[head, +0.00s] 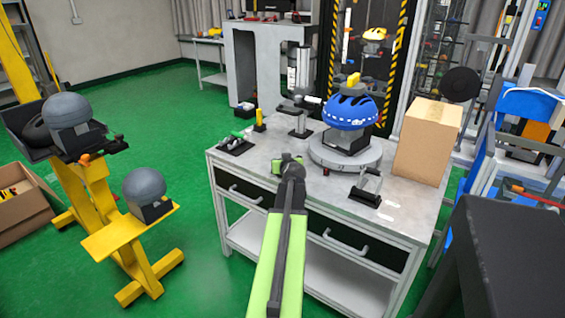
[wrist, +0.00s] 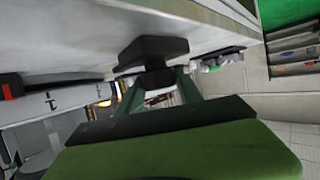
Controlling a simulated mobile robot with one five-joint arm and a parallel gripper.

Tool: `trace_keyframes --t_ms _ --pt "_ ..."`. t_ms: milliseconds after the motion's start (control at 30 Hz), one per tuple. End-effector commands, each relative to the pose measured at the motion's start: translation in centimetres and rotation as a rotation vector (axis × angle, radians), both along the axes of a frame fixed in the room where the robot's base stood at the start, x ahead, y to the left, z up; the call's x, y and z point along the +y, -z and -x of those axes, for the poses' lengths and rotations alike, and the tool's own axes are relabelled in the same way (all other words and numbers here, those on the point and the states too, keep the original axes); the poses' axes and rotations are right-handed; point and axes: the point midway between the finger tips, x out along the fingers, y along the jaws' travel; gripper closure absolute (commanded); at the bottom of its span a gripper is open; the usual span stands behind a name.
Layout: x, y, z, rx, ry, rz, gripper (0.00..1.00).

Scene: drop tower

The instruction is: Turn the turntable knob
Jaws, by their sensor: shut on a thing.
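The turntable (head: 328,155) is a round grey disc on the white workbench (head: 235,170). A blue helmet (head: 352,112) rests on a dark headform on top of it. My gripper (head: 291,161) is at the bench's front edge, left of and nearer than the turntable. In the wrist view, my gripper (wrist: 158,88) has its green fingers on either side of the stem of a black knob (wrist: 153,50). The knob's wide flat top shows beyond the fingertips, close to a pale surface. In the head view the gripper hides the knob.
A cardboard box (head: 427,138) stands at the bench's right end. A small clamp stand (head: 366,186) is right of my gripper, and a dark tray (head: 236,143) lies to the left. Yellow stands (head: 122,235) with grey headforms are on the green floor at left.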

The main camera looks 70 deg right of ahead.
Motion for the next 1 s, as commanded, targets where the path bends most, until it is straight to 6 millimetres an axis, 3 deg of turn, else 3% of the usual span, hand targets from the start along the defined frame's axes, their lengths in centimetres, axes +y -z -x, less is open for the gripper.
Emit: trace_keyframes --t_ms 267,300,433,767,1000 --pt "0.1 0.2 0.1 0.005 -0.008 -0.005 0.98" --pt "0.1 0.2 0.1 0.005 -0.008 -0.005 0.55" --pt "0.1 0.2 0.1 0.004 -0.007 -0.004 0.38" --pt "0.2 0.0 0.0 0.001 -0.007 -0.001 0.36" --pt "2.6 -1.3 0.1 0.001 -0.012 -0.002 0.36"
